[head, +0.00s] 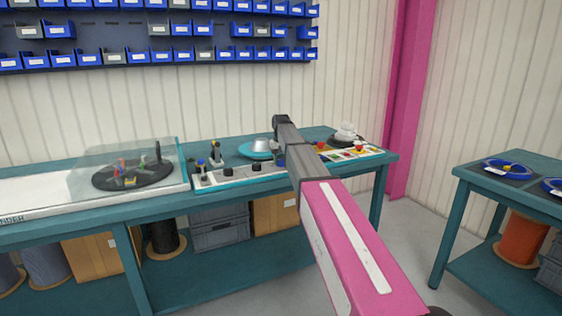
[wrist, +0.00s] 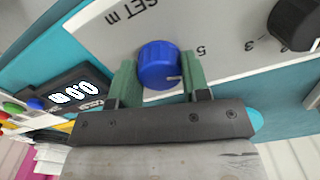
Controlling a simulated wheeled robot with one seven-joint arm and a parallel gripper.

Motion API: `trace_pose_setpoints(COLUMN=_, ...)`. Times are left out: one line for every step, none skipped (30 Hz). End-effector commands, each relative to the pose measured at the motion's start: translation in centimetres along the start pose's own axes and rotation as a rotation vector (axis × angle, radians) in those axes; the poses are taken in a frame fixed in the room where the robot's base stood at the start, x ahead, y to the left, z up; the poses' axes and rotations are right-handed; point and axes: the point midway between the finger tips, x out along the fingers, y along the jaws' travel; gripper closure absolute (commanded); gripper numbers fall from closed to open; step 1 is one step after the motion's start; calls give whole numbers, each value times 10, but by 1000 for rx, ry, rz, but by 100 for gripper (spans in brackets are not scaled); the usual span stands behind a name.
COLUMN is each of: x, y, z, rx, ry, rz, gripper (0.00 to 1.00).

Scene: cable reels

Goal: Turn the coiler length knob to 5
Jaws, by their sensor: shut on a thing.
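In the wrist view a blue knob (wrist: 157,63) stands on a white panel (wrist: 105,33) lettered "SET m", with a "5" to the knob's upper right. A short white pointer mark on the knob points right, lower in the picture than the "5". My gripper (wrist: 160,78) has its two green fingers on either side of the knob and is shut on it. In the head view the coiler panel (head: 240,178) is on the teal bench, and my arm hides the blue knob and the fingertips.
A black knob (wrist: 294,24) is at the right in the wrist view, and a display (wrist: 75,95) reading 0.0 is at the left. A clear-covered turntable (head: 132,175) stands left on the bench. Another table (head: 510,200) is at the right, with floor between.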

Motion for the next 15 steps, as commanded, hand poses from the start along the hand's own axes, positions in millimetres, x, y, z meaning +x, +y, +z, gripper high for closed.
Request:
trace_pose_setpoints(x=0, y=0, z=0, rx=-21, ry=1, rz=0, gripper=81)
trace_pose_setpoints(x=0, y=0, z=0, rx=-32, ry=1, rz=0, gripper=81)
trace_pose_setpoints(x=0, y=0, z=0, rx=-47, ry=1, rz=0, gripper=81)
trace_pose_setpoints(x=0, y=0, z=0, rx=-55, ry=1, rz=0, gripper=81)
trace_pose_setpoints(x=0, y=0, z=0, rx=-63, ry=1, rz=0, gripper=81)
trace_pose_setpoints(x=0, y=0, z=0, rx=-73, ry=1, rz=0, gripper=81)
trace_pose_setpoints(x=0, y=0, z=0, rx=-79, ry=1, rz=0, gripper=81)
trace_pose_setpoints(x=0, y=0, z=0, rx=-83, ry=1, rz=0, gripper=81)
trace_pose_setpoints(x=0, y=0, z=0, rx=-89, ry=1, rz=0, gripper=81)
trace_pose_setpoints(x=0, y=0, z=0, rx=-92, ry=1, rz=0, gripper=81)
trace_pose_setpoints(x=0, y=0, z=0, rx=-95, ry=1, rz=0, gripper=81)
trace_pose_setpoints(x=0, y=0, z=0, rx=-98, ry=1, rz=0, gripper=81)
trace_pose_setpoints(x=0, y=0, z=0, rx=-99, ry=1, rz=0, gripper=81)
trace_pose_setpoints(x=0, y=0, z=0, rx=-100, ry=1, rz=0, gripper=81)
trace_pose_setpoints(x=0, y=0, z=0, rx=-101, ry=1, rz=0, gripper=81)
